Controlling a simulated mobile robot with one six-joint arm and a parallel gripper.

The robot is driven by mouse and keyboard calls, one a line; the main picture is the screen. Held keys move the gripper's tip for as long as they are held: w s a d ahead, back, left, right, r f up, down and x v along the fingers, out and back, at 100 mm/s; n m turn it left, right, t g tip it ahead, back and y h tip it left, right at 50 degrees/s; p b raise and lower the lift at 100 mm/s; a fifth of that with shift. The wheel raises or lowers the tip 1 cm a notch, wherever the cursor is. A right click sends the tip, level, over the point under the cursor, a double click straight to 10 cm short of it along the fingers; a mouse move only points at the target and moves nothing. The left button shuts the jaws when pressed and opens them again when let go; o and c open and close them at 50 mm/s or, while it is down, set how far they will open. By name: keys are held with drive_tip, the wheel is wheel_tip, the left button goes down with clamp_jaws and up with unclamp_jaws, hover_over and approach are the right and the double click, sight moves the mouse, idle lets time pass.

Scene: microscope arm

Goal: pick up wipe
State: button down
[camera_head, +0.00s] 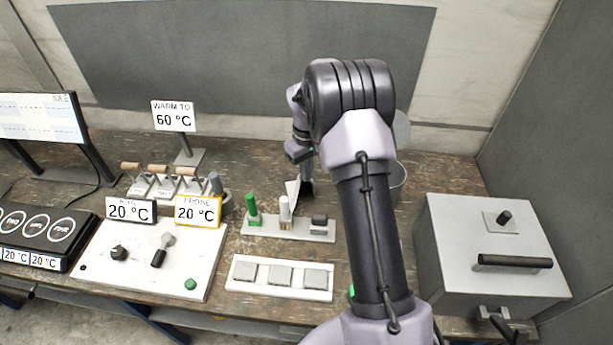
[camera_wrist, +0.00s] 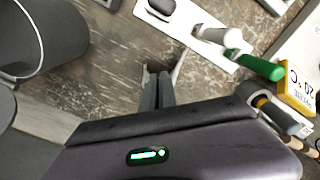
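A pale, folded sheet, which looks like the wipe (camera_head: 293,188), shows beside my fingertips in the head view, behind the tool rack. In the wrist view its light flap (camera_wrist: 179,70) sticks out to the right of the fingertips. My gripper (camera_head: 306,190) points down at the table there, partly hidden by my own arm. In the wrist view my gripper (camera_wrist: 158,90) has its two dark fingers close together, and they look shut on the sheet. The exact contact is small and partly hidden.
The rack (camera_head: 262,230) with a green, a white and a grey tool stands just in front. A white tray with grey squares (camera_head: 280,291) lies nearer. A grey bin (camera_head: 397,178) is behind my arm; a grey box (camera_head: 480,230) stands right.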

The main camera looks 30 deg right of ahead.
wheel_tip(320, 180, up, 9)
drive_tip(key=p, duration=0.6)
drive_tip(key=shift+f, duration=0.2)
